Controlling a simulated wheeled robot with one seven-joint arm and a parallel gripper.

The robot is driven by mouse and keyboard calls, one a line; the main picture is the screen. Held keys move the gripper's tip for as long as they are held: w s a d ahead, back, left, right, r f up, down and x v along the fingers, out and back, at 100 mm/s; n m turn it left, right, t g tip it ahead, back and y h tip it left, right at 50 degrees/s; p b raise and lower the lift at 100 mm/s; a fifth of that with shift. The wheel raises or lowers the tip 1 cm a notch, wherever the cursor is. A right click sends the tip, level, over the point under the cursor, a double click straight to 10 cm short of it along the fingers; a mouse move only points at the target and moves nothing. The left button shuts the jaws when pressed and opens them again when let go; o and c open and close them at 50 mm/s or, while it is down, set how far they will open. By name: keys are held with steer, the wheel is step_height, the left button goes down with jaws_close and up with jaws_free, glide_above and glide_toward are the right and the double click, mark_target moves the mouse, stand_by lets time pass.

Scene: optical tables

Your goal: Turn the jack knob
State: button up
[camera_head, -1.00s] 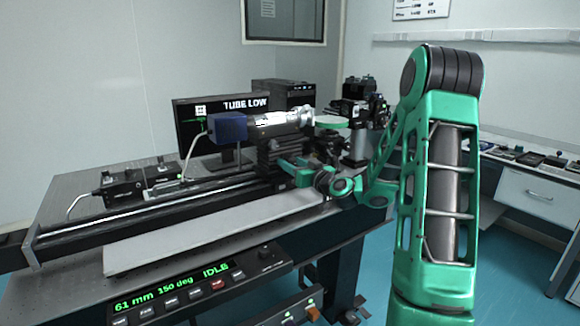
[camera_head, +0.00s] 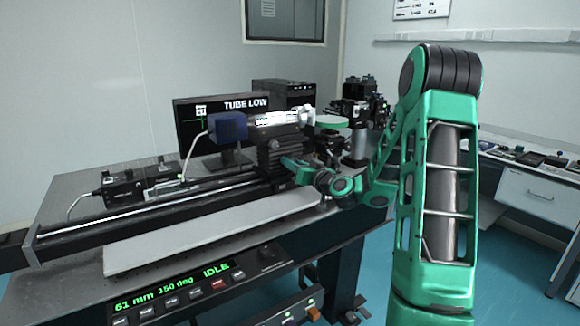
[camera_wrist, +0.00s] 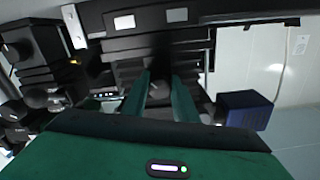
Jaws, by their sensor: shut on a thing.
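The jack (camera_head: 271,157) is a black ribbed block under the tube on the long rail. The tube (camera_head: 268,121) is a silver and dark cylinder with a blue box (camera_head: 228,127) at its left end. My gripper (camera_head: 287,162) is at the jack's right side, low down. In the wrist view my gripper (camera_wrist: 163,80) has its two green fingers close together, pointing at the jack's dark ribbed body (camera_wrist: 160,50). It is shut on the jack knob, which is mostly hidden between the fingertips.
A monitor (camera_head: 222,125) behind the tube reads "TUBE LOW". A panel (camera_head: 195,284) at the front edge reads "61 mm 150 deg IDLE". A light flat plate (camera_head: 205,228) lies before the rail. A green disc (camera_head: 331,121) stands right of the tube.

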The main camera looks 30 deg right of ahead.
steer(key=m, duration=0.5)
steer(key=shift+a, duration=0.15)
steer(key=m, duration=0.4)
steer(key=shift+m, duration=0.4)
steer(key=m, duration=0.5)
steer(key=shift+m, duration=2.2)
steer(key=shift+s, duration=0.1)
steer(key=o, duration=0.9)
steer(key=shift+o, duration=0.8)
steer(key=shift+r, duration=0.1)
